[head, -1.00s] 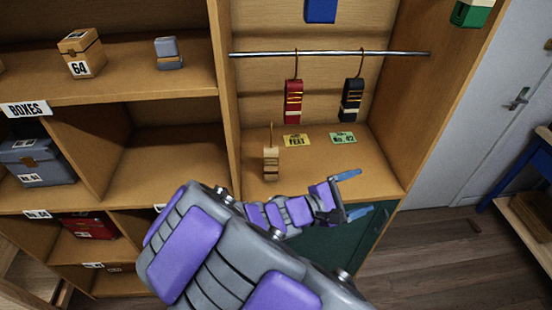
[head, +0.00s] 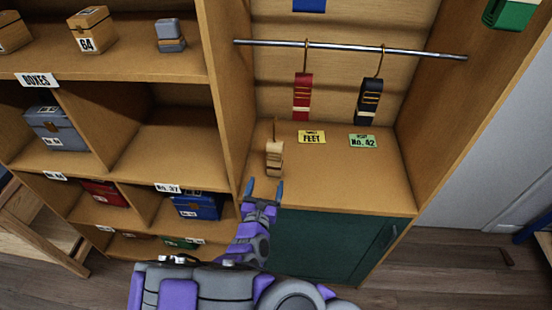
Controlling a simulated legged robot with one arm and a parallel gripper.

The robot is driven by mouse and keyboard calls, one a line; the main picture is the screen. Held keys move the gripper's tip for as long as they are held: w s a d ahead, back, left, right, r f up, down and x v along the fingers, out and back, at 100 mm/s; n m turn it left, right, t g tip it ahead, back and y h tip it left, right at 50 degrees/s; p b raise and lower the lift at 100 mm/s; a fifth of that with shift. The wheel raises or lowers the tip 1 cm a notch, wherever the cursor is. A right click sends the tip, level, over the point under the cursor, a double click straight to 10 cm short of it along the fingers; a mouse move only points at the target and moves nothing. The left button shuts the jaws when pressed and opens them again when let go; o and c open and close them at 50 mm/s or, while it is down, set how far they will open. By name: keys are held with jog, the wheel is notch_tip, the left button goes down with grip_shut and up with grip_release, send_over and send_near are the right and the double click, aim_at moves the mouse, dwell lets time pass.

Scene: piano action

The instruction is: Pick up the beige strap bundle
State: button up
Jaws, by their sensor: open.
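The beige strap bundle (head: 274,158) stands upright on the wooden shelf floor of the right-hand compartment, near its left wall. A thin hook rises from its top. My gripper (head: 264,187) is open, with its two blue fingertips pointing toward the bundle. The fingers are just in front of and below the bundle in the picture, and nothing shows between them. I cannot tell the exact depth gap.
A metal rail (head: 350,49) above holds a red strap bundle (head: 302,96) and a black strap bundle (head: 370,100) on hooks. A yellow card (head: 312,137) and a green card (head: 363,141) lie on the shelf. A green cabinet door (head: 330,245) is below. The shelf's right part is clear.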

aim_at(274, 160)
jog(key=w, duration=0.3)
jog(key=w+d+b, duration=0.1)
jog(key=w, duration=0.3)
jog(key=w+b, duration=0.1)
jog(key=w, duration=0.2)
jog(key=shift+w+d+f, duration=0.1)
jog(key=shift+w+d, duration=0.05)
jog(key=shift+w, duration=0.05)
jog(key=w, duration=0.1)
jog(key=w+b, duration=0.1)
jog(key=w, duration=0.1)
jog(key=w+f, duration=0.1)
jog(key=shift+w+d+b, duration=0.3)
jog(key=shift+w, duration=0.3)
jog(key=c, duration=1.2)
jog(key=shift+r, duration=0.15)
